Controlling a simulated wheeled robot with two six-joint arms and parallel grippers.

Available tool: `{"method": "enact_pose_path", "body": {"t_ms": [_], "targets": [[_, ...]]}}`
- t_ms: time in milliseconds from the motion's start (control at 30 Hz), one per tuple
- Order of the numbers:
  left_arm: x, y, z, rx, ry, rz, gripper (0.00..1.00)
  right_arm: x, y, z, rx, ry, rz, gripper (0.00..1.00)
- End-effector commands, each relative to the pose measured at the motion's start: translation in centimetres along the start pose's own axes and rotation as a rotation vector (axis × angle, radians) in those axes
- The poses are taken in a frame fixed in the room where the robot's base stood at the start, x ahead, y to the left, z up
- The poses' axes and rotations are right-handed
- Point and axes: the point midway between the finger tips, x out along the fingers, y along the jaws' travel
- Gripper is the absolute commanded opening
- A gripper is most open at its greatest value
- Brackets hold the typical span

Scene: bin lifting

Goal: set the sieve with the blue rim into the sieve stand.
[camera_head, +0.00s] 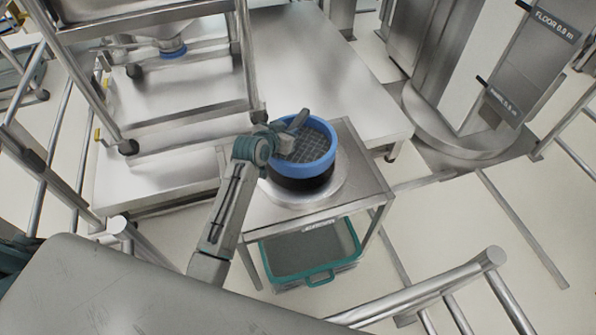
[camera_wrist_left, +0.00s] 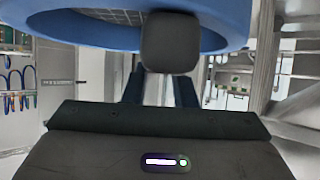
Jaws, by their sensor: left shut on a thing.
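The sieve with the blue rim (camera_head: 330,159) and a grey mesh is over a small metal table (camera_head: 352,207). A black round body (camera_head: 303,185) shows directly below the rim, on a round metal plate; it looks like the sieve stand. I cannot tell whether the sieve rests in it or is held just above. My left gripper (camera_head: 290,133) is shut on the rim at its upper left side. In the left wrist view, the blue rim (camera_wrist_left: 85,28) crosses the top, with a dark finger (camera_wrist_left: 170,42) against it. My right gripper is not in view.
A teal-rimmed bin (camera_head: 318,279) sits under the small table. A large metal platform (camera_head: 330,75) and a wheeled metal rack (camera_head: 170,15) stand behind and to the left. Metal railings (camera_head: 440,288) cross the front right. A steel column base (camera_head: 460,130) is at the right.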

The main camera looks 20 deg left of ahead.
Motion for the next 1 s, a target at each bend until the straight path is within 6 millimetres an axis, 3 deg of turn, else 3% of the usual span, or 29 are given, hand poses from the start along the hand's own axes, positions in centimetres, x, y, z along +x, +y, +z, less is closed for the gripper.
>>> {"method": "enact_pose_path", "body": {"t_ms": [200,633,1000], "targets": [[2.0,-0.1,3.5,-0.002,-0.002,0.001,0.00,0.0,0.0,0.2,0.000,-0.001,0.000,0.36],[4.5,-0.1,8.0,-0.003,-0.001,0.001,0.00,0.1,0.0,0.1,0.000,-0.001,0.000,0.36],[4.8,-0.1,8.7,-0.001,0.002,0.000,0.00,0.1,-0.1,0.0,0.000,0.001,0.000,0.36]]}}
